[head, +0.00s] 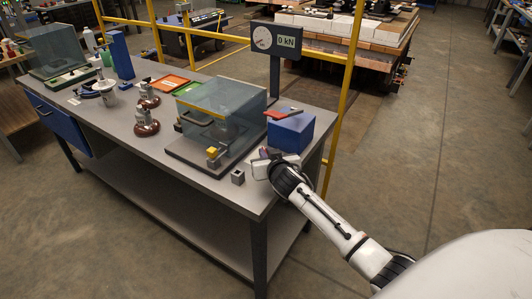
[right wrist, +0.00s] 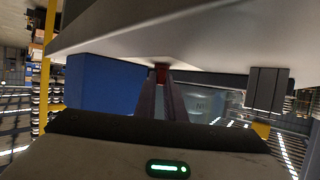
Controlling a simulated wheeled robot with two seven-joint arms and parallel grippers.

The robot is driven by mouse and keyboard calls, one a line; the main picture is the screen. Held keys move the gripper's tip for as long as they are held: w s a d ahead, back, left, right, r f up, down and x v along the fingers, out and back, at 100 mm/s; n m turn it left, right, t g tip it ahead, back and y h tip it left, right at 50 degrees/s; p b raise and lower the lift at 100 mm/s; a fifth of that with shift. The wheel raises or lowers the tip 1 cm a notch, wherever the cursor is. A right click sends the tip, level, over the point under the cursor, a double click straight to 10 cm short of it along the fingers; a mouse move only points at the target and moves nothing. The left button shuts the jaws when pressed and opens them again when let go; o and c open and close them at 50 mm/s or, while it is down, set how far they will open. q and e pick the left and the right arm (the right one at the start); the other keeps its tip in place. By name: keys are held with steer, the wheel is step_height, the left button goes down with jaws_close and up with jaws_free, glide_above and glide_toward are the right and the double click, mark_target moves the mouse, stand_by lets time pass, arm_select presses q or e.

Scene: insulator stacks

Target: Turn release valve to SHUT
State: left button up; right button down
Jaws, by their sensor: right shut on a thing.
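The blue box (head: 290,131) stands at the right end of the bench, with a red-tipped lever (head: 283,113) on its top. My right gripper (head: 266,155) is low beside the box, close to the bench top. In the right wrist view its two fingers (right wrist: 161,92) are closed together on a small red part (right wrist: 160,73). This looks like the release valve's handle, but most of it is hidden. No SHUT marking is readable. The blue box also shows left of the fingers in the right wrist view (right wrist: 98,85). My left gripper is not in view.
A clear-walled case (head: 222,105) with a yellow block (head: 212,152) stands left of the gripper. Brown insulators (head: 146,125) stand farther left.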

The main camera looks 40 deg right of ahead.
steer(key=shift+f, duration=0.15)
steer(key=c, duration=1.8)
jaws_free()
steer(key=shift+c, duration=0.2)
steer(key=shift+s, duration=0.1)
steer(key=v, duration=1)
steer(key=shift+s+a+p, duration=0.1)
steer(key=shift+p, duration=0.2)
